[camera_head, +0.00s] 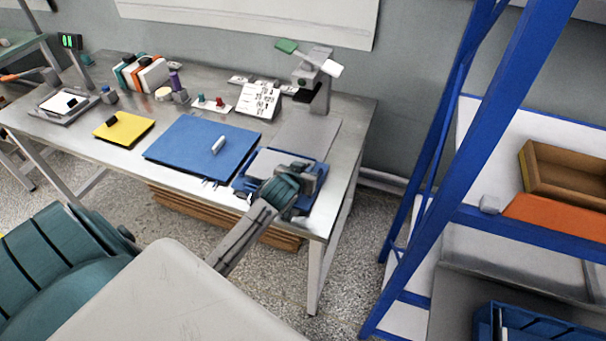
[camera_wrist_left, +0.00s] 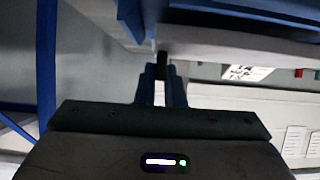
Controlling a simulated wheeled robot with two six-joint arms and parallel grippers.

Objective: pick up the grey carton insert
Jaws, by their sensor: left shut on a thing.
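The grey carton insert (camera_head: 272,161) looks like a pale grey flat piece in a blue tray (camera_head: 245,185) at the bench's front right corner. My left gripper (camera_head: 296,188) is over its right front part and covers much of it. In the left wrist view, the left gripper's narrow fingers (camera_wrist_left: 161,80) are shut on a small dark tab (camera_wrist_left: 161,62) below a grey surface. The tab seems to belong to the insert, but the join is hard to make out. Whether the insert is clear of the tray cannot be told. My right gripper is not in view.
A blue mat (camera_head: 190,150) with a small pale block lies left of the tray. A grey stand (camera_head: 318,85) rises behind it, beside a white card (camera_head: 258,100). A yellow pad (camera_head: 122,128) lies farther left. A blue-framed shelf (camera_head: 420,190) stands at the right.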

